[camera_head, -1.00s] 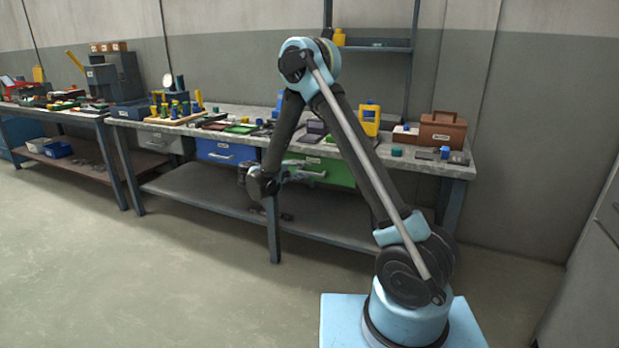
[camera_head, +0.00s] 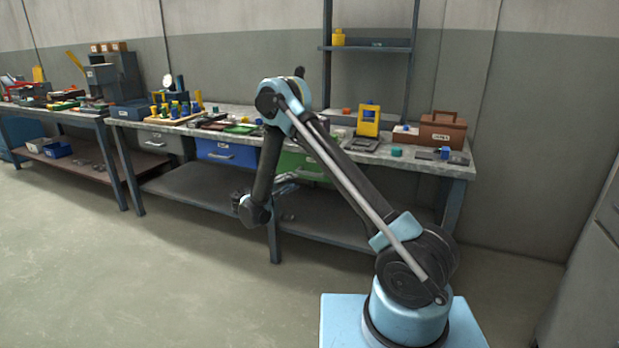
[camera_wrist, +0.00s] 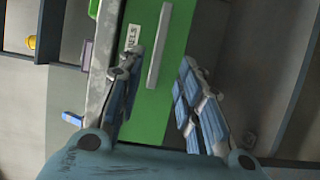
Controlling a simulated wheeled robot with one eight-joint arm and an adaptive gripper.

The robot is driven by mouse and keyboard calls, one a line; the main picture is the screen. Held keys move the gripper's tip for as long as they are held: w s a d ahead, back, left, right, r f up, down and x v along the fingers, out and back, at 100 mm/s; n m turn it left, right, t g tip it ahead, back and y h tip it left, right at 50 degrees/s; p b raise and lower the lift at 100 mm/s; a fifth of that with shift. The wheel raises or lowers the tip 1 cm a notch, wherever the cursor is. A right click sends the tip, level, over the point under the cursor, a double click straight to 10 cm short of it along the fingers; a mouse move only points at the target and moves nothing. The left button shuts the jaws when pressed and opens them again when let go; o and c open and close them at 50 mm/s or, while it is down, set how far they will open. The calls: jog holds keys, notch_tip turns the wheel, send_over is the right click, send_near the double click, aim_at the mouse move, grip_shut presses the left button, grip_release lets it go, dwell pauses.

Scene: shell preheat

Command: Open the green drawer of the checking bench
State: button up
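The green drawer (camera_head: 290,161) is in the front of the checking bench (camera_head: 432,168), right of a blue drawer, and looks closed. My arm hides part of it in the head view. In the wrist view the green drawer front (camera_wrist: 178,28) fills the middle, turned on its side, with a pale bar handle (camera_wrist: 158,48) and a white label (camera_wrist: 131,38). My gripper (camera_wrist: 161,58) is open, one finger on each side of the handle in the picture. I see no contact with the handle. In the head view my gripper (camera_head: 285,184) is small and partly blurred against the bench.
A blue drawer (camera_head: 228,153) and a grey drawer (camera_head: 160,142) are further left. A lower shelf (camera_head: 205,188) and a bench leg (camera_head: 273,238) are near my wrist. A yellow device (camera_head: 368,121) and brown case (camera_head: 443,131) stand on top. The floor in front is clear.

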aim_at(309, 174)
jog(key=x, duration=1.1)
jog(key=shift+w+d, duration=0.2)
jog(key=shift+d, duration=0.05)
grip_shut()
